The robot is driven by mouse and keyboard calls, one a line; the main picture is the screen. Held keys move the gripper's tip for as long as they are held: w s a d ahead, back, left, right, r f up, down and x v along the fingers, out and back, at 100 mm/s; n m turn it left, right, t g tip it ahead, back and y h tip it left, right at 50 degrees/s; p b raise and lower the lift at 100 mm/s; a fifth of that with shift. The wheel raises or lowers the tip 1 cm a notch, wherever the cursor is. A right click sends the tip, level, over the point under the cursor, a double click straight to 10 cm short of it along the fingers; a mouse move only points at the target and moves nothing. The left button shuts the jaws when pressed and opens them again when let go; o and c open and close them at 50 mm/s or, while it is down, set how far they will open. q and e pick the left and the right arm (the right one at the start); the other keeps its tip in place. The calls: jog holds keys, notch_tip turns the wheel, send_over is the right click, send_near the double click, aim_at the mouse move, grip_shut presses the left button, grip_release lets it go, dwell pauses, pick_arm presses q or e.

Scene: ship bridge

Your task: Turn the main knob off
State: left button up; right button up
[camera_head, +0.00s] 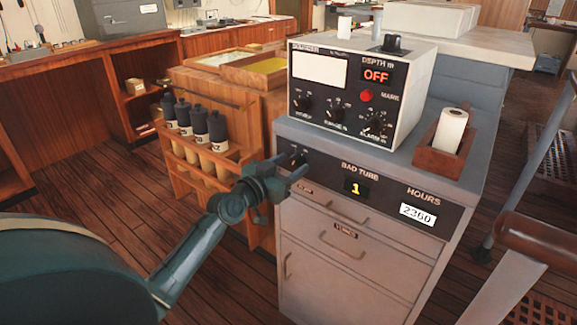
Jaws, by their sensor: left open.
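A grey-white instrument box (345,85) stands on a grey cabinet (345,262). Its small display (376,75) under "DEPTH m" reads OFF in red. Its front has several black knobs, including one at left (302,103), and a red button (367,96). A dark knob (297,160) sits at the left end of the cabinet's black panel, partly hidden by my gripper. I cannot tell which knob is the main one. My left gripper (289,167) is open, with its fingertips close to the panel knob; contact is unclear. My right gripper is not in view.
The panel has a "BAD TUBE" display (355,187) showing 1 and an "HOURS" counter (418,214). A paper roll (449,130) lies in a wooden tray on the cabinet top. Several dark bottles stand in a wooden rack (190,162) at left. A brown rounded armrest (540,242) is at right.

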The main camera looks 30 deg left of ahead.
pick_arm(q)
jog(key=c, duration=1)
jog(key=shift+o, duration=0.2)
